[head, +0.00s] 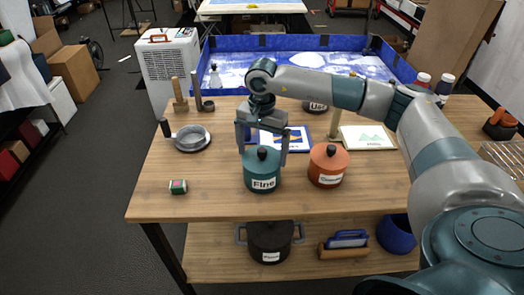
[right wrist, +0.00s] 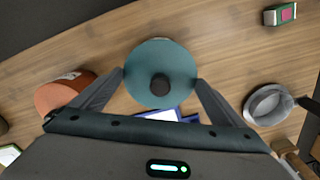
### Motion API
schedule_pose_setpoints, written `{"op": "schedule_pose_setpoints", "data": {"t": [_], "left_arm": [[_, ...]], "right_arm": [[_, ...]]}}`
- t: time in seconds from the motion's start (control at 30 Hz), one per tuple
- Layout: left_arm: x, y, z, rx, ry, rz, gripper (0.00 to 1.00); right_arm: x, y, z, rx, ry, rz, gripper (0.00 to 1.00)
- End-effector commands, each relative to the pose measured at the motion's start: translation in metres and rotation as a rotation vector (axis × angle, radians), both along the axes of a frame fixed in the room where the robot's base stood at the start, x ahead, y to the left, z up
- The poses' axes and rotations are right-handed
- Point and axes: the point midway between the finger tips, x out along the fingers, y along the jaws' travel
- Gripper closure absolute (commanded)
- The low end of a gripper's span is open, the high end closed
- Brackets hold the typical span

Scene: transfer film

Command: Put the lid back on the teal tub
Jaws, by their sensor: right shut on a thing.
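The teal tub (head: 262,179) stands upright on the wooden table with a white label on its front. A round teal lid (right wrist: 161,62) with a black knob (right wrist: 160,86) lies over the tub's mouth and hides the inside. In the head view the lid (head: 262,158) looks level and centred on the tub; I cannot tell if a thin gap is left. My right gripper (head: 263,158) points down from above, its two fingers shut on opposite sides of the lid's rim. The right wrist view also shows the fingers (right wrist: 160,78) at the rim. My left gripper is not in view.
An orange lidded tub (head: 328,167) stands close to the right. A strainer (head: 190,138) and a small green box (head: 178,186) are to the left. Pictures (head: 368,137) lie behind. A dark pot (head: 270,240) is on the lower shelf. The front table strip is clear.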

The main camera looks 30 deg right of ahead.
Motion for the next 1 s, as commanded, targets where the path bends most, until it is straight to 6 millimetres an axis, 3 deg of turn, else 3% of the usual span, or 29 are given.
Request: {"op": "schedule_pose_setpoints", "data": {"t": [1.0], "left_arm": [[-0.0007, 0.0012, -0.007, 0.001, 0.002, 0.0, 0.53]], "right_arm": [[-0.0001, 0.0, 0.0007, 0.0, 0.0, 0.0, 0.31]]}}
